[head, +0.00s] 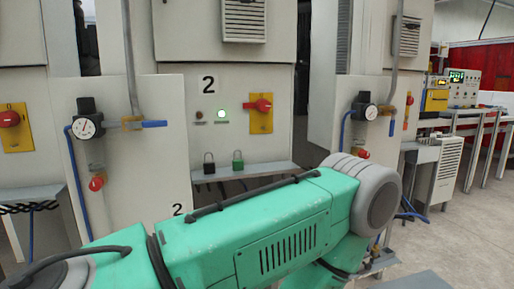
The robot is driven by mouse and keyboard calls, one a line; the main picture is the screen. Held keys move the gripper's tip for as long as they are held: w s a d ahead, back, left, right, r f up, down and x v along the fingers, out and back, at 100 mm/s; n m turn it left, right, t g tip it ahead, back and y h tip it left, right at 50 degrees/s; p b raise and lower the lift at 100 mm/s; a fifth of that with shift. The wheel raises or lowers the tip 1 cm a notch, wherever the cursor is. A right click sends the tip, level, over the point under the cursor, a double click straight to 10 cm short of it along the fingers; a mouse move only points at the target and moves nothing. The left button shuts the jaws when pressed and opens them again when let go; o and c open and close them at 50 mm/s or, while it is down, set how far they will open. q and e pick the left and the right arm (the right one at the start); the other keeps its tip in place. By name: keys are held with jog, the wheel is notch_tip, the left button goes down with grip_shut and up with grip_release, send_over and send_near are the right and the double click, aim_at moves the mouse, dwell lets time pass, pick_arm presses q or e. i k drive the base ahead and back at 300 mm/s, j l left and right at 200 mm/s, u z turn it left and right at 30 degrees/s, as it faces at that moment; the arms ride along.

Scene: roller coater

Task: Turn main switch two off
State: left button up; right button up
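Main switch two is the red rotary handle (260,105) on a yellow plate (261,121), on the cabinet panel marked 2. The red handle lies roughly horizontal. A green lamp (221,115) glows to its left, beside a small brown unlit one (198,117). Neither gripper shows, and nothing of mine is seen touching the switch.
A black padlock (209,163) and a green padlock (238,160) sit at a ledge below the switch. Gauges with blue valve handles (154,124) flank the panel. Another red switch (9,119) is at far left. Grey tables (480,125) stand right.

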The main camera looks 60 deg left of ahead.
aim_at(262, 105)
jog(key=u, duration=1.5)
